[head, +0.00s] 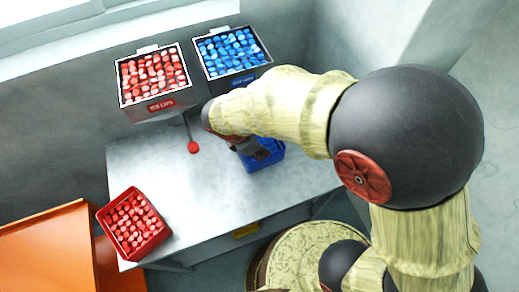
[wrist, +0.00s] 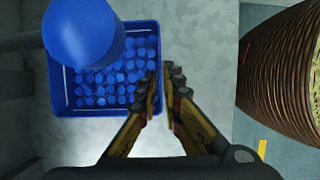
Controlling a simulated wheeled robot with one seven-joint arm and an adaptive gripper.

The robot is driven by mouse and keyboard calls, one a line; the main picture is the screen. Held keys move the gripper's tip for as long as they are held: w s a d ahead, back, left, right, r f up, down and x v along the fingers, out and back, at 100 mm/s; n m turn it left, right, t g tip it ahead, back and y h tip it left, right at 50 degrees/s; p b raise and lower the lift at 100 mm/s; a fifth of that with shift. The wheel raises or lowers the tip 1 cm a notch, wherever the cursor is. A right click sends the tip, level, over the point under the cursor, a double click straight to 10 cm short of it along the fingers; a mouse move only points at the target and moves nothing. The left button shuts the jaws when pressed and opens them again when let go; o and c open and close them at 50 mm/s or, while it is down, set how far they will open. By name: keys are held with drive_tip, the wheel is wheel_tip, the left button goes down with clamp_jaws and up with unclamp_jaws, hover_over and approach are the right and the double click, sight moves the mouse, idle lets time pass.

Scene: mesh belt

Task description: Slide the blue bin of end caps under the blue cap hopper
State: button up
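The blue bin (head: 266,157) of blue end caps stands on the grey table below the blue cap hopper (head: 235,78), partly hidden by my gripper in the head view. In the wrist view the bin (wrist: 62,108) shows from above, with a blue ball (wrist: 82,32) covering its upper left part. My gripper (wrist: 162,72) points down at the bin's right wall. Its fingers are close together with a narrow gap; the left one overlaps the right rim. Whether the wall is between them or they touch it, I cannot tell. My gripper (head: 238,145) looks small and dark in the head view.
A red cap hopper (head: 158,105) stands left of the blue one, with a red-knobbed lever (head: 193,147) below it. A red bin (head: 133,222) of red caps sits at the table's front left. An orange box (head: 45,250) is beside the table (head: 205,205), whose middle is bare.

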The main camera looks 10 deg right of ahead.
sight(274, 163)
drive_tip(key=b+x, duration=0.2)
drive_tip(key=x, duration=0.8)
drive_tip(key=shift+f, duration=0.25)
clamp_jaws()
